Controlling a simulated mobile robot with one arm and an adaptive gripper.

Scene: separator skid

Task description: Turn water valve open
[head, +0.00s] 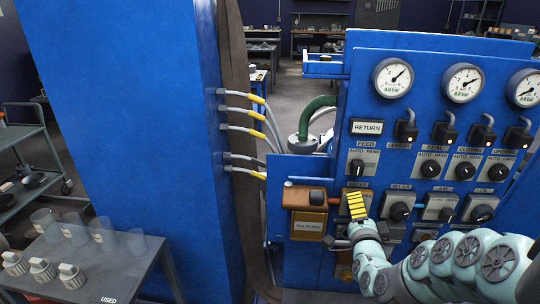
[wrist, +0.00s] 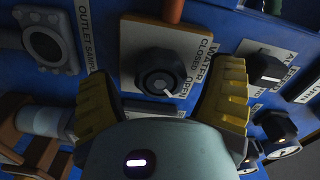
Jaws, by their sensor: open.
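The water valve is a round black knob (wrist: 160,74) on a pale plate (wrist: 132,35) marked WATER, CLOSED and OPEN in the wrist view. A white pointer mark on the knob's edge faces toward the OPEN side, though I cannot tell its exact setting. My gripper (wrist: 168,100) is open, with one yellow ribbed finger on each side of the knob and visible room between. I cannot tell how far the fingertips are from the plate. In the head view my gripper (head: 356,205) is in front of the panel's WATER label and hides the knob.
The blue panel (head: 420,125) carries several black selector knobs around my gripper, with gauges (head: 393,78) above. A brown box (head: 304,197) juts out just left of my gripper. A grey cart (head: 100,270) with clear cups stands at the lower left.

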